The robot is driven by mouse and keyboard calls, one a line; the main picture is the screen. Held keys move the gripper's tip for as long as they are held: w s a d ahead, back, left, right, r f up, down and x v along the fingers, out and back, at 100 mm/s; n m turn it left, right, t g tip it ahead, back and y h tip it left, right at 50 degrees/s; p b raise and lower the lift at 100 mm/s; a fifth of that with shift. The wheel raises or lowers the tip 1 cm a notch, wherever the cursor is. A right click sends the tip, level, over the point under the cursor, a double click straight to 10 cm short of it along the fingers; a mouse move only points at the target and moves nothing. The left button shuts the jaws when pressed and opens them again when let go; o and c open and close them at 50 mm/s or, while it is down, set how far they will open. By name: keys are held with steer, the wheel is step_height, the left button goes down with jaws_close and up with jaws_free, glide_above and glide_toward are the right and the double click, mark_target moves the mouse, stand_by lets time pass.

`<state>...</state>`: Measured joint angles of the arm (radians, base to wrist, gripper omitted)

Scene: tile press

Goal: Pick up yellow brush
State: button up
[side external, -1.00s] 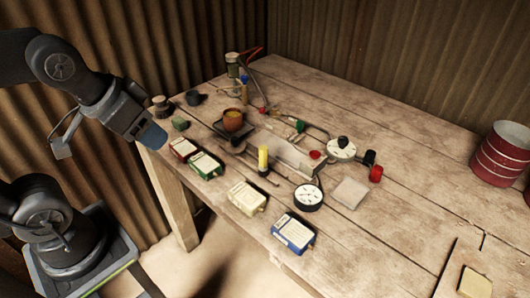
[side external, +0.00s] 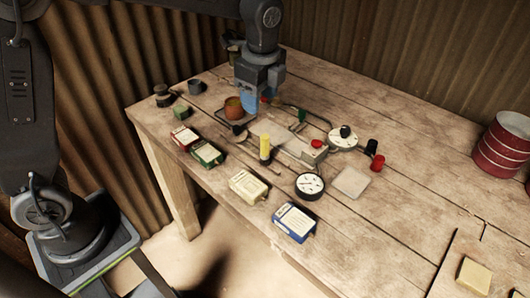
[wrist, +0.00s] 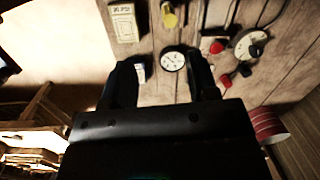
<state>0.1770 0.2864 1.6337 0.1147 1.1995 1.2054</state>
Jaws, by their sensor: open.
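The yellow brush (side external: 265,147) stands out as an upright yellow piece near the middle of the bench in the side view. In the wrist view a yellow piece, seemingly the same brush (wrist: 169,15), is at the top edge, partly cut off and beyond the fingertips. My gripper (side external: 249,106), with bluish fingers, hangs above the bench, up and slightly left of the brush in the side view. In the wrist view its two dark fingers (wrist: 162,70) are spread apart with nothing held between them.
A round gauge (side external: 310,186), a cream box (side external: 248,187), a blue box (side external: 294,222), a green box (side external: 206,153) and a red box (side external: 184,137) lie near the brush. A white dial (side external: 343,140) and red drum (side external: 505,148) are farther right.

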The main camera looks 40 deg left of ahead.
mark_target(266, 137)
steer(key=shift+m, duration=0.8)
steer(key=f, duration=0.5)
steer(key=w+f, duration=0.1)
steer(key=f, duration=0.4)
steer(key=w+f, duration=0.1)
steer(key=f, duration=0.4)
steer(key=shift+a+f, duration=0.35)
steer(key=shift+w, duration=0.1)
jaws_close()
